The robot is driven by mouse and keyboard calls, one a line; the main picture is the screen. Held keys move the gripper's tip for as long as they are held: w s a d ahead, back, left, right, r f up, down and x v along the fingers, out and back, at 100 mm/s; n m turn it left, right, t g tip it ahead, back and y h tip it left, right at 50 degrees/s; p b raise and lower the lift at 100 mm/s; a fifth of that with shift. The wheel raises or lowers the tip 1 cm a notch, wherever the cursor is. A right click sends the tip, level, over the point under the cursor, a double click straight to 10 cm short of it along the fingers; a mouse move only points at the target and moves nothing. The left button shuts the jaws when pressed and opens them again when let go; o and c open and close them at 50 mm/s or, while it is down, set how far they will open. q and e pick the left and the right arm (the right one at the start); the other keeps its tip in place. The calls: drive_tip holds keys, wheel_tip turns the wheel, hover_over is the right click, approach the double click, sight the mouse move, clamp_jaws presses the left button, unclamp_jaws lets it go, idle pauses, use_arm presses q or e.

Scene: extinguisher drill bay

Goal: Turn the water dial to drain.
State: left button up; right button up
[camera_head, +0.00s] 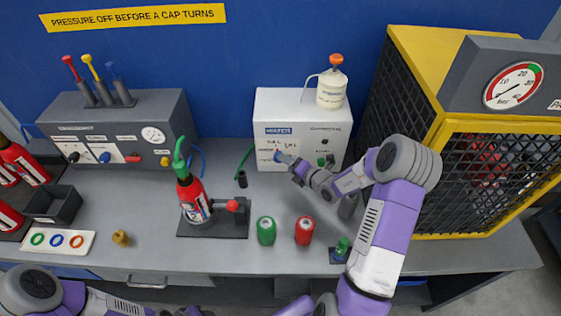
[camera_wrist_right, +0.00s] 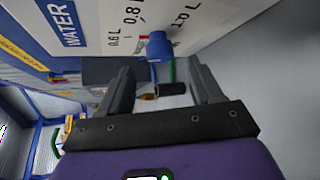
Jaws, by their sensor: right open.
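The water dial (camera_wrist_right: 160,46) is a blue knob on the front of the white water unit (camera_head: 262,105), beside printed marks of 0.6 L, 0.8 L and 1.0 L. In the head view the dial (camera_head: 277,155) shows small at the tip of my right gripper (camera_head: 285,158). In the right wrist view the right gripper (camera_wrist_right: 160,80) is open and empty, its two fingers spread below the dial, one toward each side. I cannot tell whether a finger touches the dial. The drain mark and the dial's pointing are not readable.
A red extinguisher (camera_head: 194,200) stands in a clamp left of the unit. Green (camera_head: 266,231) and red (camera_head: 304,231) cylinders stand in front. A yellow-framed cage (camera_head: 433,150) is close to my right arm. A grey console (camera_head: 115,130) stands at left.

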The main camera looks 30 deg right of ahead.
drive_tip(key=x, duration=0.4)
drive_tip(key=shift+w+a+f, duration=0.1)
drive_tip(key=shift+w+f, duration=0.05)
drive_tip(key=shift+w, duration=0.15)
drive_tip(key=shift+c, duration=0.3)
drive_tip(key=c, duration=1)
